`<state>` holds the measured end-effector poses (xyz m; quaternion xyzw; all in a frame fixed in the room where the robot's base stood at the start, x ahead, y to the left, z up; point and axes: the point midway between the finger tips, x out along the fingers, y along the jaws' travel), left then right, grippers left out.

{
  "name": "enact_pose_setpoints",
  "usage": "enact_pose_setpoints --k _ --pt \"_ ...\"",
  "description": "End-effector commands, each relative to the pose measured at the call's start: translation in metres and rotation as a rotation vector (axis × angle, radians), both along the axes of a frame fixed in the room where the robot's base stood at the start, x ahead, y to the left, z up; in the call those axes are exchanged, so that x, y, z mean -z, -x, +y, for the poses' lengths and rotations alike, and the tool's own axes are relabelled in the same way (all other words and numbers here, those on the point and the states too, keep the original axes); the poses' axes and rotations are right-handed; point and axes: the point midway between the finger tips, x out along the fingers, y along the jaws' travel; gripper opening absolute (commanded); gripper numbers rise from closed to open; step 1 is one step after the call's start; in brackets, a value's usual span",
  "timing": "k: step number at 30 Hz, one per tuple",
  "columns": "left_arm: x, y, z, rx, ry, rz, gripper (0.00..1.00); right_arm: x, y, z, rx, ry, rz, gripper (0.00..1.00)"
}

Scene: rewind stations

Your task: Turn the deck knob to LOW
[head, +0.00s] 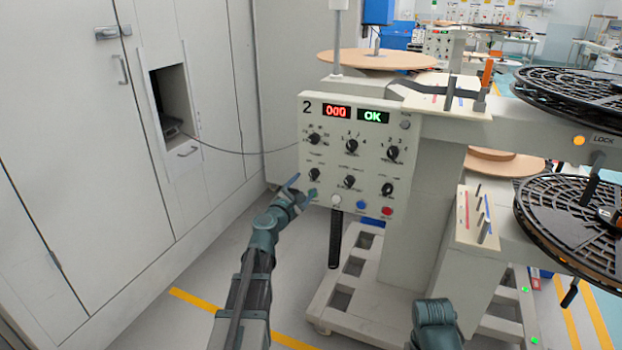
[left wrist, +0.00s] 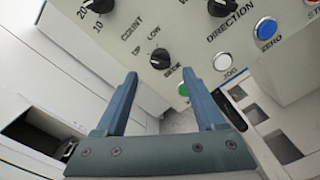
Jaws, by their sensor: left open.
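The deck knob (left wrist: 160,58) is a small black knob in the left wrist view, with UP and LOW printed above it and a DECK label beside it. Its pointer direction is too small to read surely. In the head view the deck knob (head: 314,174) sits at the lower left of the white control panel (head: 325,155). My left gripper (head: 304,187) is open and empty, just in front of the panel's lower left corner. In the left wrist view its fingertips (left wrist: 159,76) point at the knob, one to each side, apparently short of it. My right gripper is out of view.
Other black knobs (head: 351,146) are close by on the panel. Below are a white JOG button (left wrist: 222,62), a blue ZERO button (left wrist: 266,28) and a green button (left wrist: 183,90) near the fingers. A black handle (head: 335,240) hangs below. Cabinets (head: 70,130) stand left.

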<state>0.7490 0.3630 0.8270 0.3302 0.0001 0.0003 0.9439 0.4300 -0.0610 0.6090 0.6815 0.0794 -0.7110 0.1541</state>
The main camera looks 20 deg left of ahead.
Motion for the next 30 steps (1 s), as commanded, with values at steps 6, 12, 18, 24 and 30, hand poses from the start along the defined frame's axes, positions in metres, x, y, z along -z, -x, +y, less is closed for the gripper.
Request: enact_pose_setpoints --k 6,12,18,24,30 --pt "0.000 -0.040 0.000 0.001 -0.001 0.001 0.71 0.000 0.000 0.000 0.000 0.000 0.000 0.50" --pt "0.000 -0.056 0.000 0.001 -0.001 0.000 0.71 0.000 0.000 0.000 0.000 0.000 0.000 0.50" --pt "0.000 -0.060 -0.001 0.001 -0.001 0.001 0.71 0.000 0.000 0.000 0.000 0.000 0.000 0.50" --pt "0.000 -0.059 -0.001 0.001 -0.001 0.001 0.70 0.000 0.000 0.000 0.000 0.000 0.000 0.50" --pt "0.000 -0.059 -0.001 0.001 -0.001 0.001 0.34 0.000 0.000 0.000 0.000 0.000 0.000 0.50"
